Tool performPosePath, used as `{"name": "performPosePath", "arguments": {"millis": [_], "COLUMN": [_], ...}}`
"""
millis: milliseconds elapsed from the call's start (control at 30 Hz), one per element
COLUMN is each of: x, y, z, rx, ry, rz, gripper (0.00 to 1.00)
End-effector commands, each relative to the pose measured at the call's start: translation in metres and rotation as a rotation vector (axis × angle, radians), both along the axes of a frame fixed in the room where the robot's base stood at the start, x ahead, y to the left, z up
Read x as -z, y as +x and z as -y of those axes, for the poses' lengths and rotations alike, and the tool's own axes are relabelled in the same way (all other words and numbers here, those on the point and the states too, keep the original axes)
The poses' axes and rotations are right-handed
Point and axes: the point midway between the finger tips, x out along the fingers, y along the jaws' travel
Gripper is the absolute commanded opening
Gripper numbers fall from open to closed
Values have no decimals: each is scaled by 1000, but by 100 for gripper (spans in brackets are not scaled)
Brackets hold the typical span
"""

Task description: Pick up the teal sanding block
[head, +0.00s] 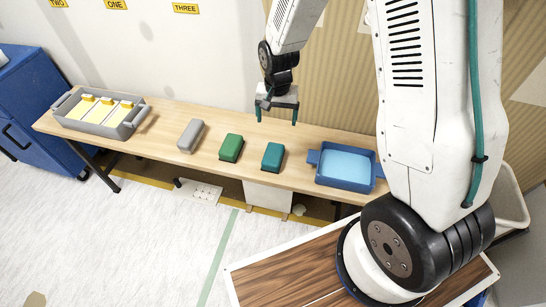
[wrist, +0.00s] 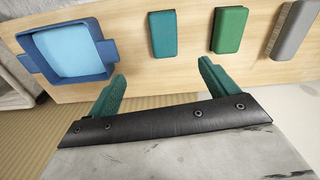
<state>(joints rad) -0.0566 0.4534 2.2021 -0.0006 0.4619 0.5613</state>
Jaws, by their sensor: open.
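The teal sanding block (head: 273,157) lies on the wooden bench, between the green block and the blue tray. My gripper (head: 277,116) is open and empty, above the back of the bench near the wall. Its two teal fingers also show in the wrist view (wrist: 162,92). The fingers are apart from the block, and nothing hides it.
A green block (head: 231,148) and a grey block (head: 190,135) lie left of the teal one. A blue tray (head: 318,172) holding light blue stands to its right. A grey crate (head: 71,126) with yellow-and-white items is at the bench's left end. Bare wood (head: 160,127) separates the things.

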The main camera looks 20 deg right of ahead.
Motion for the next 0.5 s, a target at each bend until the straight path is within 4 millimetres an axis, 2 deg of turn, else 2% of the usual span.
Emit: {"name": "performPosePath", "arguments": {"millis": [33,100,200,300,500], "x": [27,57,90,112,136], "y": [3,8,11,12,12], "z": [-2,-4,-6,-7,-8], "rx": [21,51,86,108,124], "ry": [-1,-1,0,0,0], "rz": [-14,-19,-23,-24,-26], "gripper": [85,85,85,85,85]}}
